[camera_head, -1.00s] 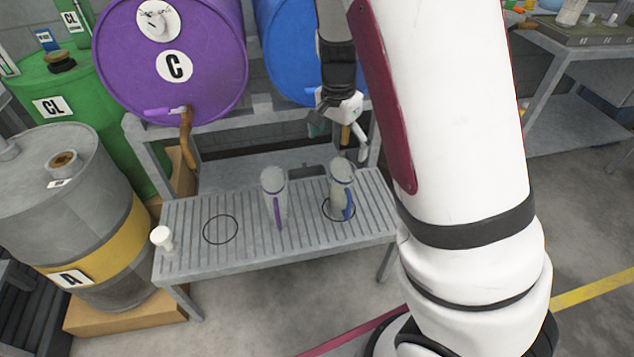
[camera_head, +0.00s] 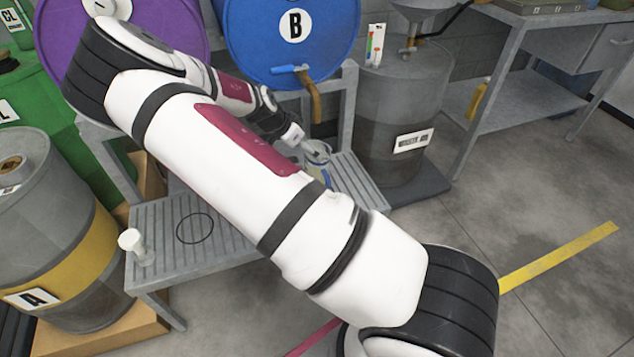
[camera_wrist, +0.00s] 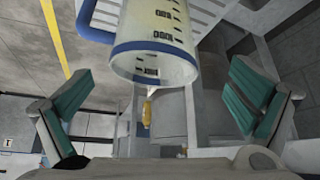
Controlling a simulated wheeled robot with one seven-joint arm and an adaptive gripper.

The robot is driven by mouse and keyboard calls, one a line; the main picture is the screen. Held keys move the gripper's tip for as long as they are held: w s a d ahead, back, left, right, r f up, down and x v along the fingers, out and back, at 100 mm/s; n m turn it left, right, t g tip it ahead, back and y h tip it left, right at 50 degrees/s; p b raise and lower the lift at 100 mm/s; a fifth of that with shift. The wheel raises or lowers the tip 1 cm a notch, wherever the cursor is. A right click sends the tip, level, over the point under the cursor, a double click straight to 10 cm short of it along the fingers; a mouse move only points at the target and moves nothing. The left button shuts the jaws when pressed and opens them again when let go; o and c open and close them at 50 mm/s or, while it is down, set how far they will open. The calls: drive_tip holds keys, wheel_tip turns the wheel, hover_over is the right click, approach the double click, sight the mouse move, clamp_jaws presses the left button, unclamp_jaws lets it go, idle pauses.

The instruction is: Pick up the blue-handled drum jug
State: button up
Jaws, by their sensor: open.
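The blue-handled drum jug (camera_wrist: 155,50) is a pale, see-through jug with dark measuring marks and a blue rim. It fills the top middle of the wrist view, its blue handle (camera_wrist: 88,15) on the left side. In the head view the jug (camera_head: 319,165) stands on the slatted bench, partly hidden by my arm. My gripper (camera_wrist: 160,72) is open, teal finger pads spread wide on either side of the jug's mouth; no contact shows. In the head view my gripper (camera_head: 303,143) is small and close to the jug. The purple-handled jug is hidden behind my arm.
The slatted bench (camera_head: 160,235) holds a white cup-like piece (camera_head: 131,243) at its left. The blue drum B (camera_head: 290,30), with a tap, lies above the jug. A grey waste drum (camera_head: 400,110) stands to the right. Open floor lies at the right.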

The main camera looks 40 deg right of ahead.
drive_tip(key=b+x, duration=0.1)
drive_tip(key=x, duration=0.8)
drive_tip(key=shift+d+b, duration=0.35)
drive_tip(key=shift+b, duration=0.05)
drive_tip(key=shift+s+r, duration=0.1)
drive_tip(key=c, duration=1.8)
